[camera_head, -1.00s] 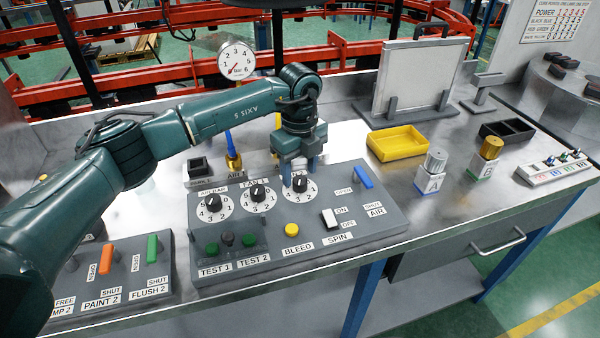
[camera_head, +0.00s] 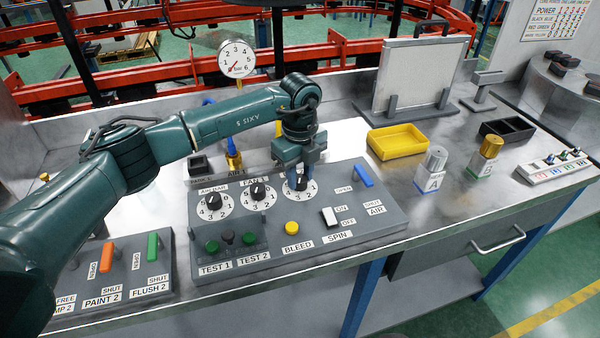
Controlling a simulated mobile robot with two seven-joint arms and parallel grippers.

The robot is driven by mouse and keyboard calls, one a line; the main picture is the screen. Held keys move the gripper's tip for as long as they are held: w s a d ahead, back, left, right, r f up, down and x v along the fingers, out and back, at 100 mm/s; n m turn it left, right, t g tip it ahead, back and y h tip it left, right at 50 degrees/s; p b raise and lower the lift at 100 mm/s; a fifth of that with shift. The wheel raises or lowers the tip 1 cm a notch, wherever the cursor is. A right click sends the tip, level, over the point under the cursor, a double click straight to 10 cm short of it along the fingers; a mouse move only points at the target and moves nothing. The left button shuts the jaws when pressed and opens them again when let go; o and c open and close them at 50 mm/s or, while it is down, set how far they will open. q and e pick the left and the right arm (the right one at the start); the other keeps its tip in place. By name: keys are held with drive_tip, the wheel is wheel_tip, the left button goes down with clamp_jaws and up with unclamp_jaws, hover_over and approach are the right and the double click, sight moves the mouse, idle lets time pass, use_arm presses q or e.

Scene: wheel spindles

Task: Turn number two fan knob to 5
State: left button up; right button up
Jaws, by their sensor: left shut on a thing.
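The number two fan knob is the third black knob from the left on the grey control panel (camera_head: 340,240), with a white numbered dial (camera_head: 304,194) around it. My left gripper (camera_head: 297,184) points down over this dial and is shut on the knob, which its fingers mostly hide. The digits 2 and 3 show at the dial's near edge; the knob's pointer is hidden, so its setting cannot be read. The fan 1 knob (camera_head: 258,191) and the air bar knob (camera_head: 213,201) stand uncovered to the left. My right gripper is not in view.
The panel also carries a yellow bleed button (camera_head: 292,228), a white spin switch (camera_head: 329,216) and a blue air lever (camera_head: 363,176). A brass valve with a blue handle (camera_head: 233,155) and a pressure gauge (camera_head: 236,59) stand behind. A yellow tray (camera_head: 397,142) lies to the right.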

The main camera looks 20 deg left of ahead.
use_arm(q)
drive_tip(key=shift+c, duration=0.4)
drive_tip(key=shift+m, duration=0.3)
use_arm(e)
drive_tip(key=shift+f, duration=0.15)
use_arm(q)
drive_tip(key=shift+m, duration=0.3)
drive_tip(key=m+b, duration=0.2)
drive_tip(key=m, duration=0.2)
drive_tip(key=shift+f, duration=0.1)
drive_tip(key=m+b, duration=0.1)
drive_tip(key=m, duration=0.3)
drive_tip(key=shift+m, duration=0.3)
drive_tip(key=m+b, duration=0.2)
drive_tip(key=m, duration=0.3)
drive_tip(key=m+b, duration=0.1)
drive_tip(key=m, duration=0.3)
drive_tip(key=shift+m, duration=0.5)
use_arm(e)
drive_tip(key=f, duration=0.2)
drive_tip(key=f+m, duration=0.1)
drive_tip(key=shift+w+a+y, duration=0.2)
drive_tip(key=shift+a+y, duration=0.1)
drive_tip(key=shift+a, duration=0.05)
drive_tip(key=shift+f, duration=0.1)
